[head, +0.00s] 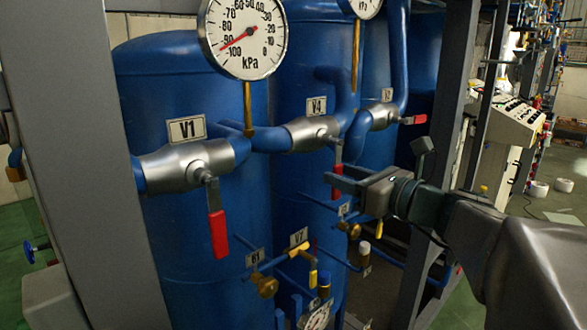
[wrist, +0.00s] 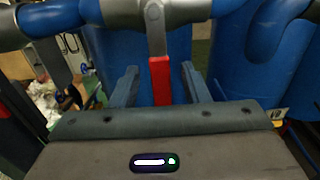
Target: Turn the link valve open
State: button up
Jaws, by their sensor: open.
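The valve labelled V4 (head: 305,134) is a silver body on the blue pipe joining the tanks. I cannot tell from a label which valve is the link valve. Its red handle (head: 337,170) hangs straight down, crosswise to the pipe. My gripper (head: 331,185) reaches in from the right at the height of this handle. In the wrist view a red handle (wrist: 160,80) stands between the two open fingers of my gripper (wrist: 159,72), with a gap on each side. The handle's lower end is hidden behind my gripper's body there.
Valve V1 (head: 190,164) at the left has a red handle (head: 218,234) hanging down. Another valve (head: 380,118) further back has its red handle (head: 413,119) pointing right. A pressure gauge (head: 243,38) stands above. Yellow-handled valve V7 (head: 303,253) is below. A grey post (head: 445,100) stands close to my arm.

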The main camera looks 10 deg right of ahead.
jog(key=shift+x, duration=1.15)
grip_shut()
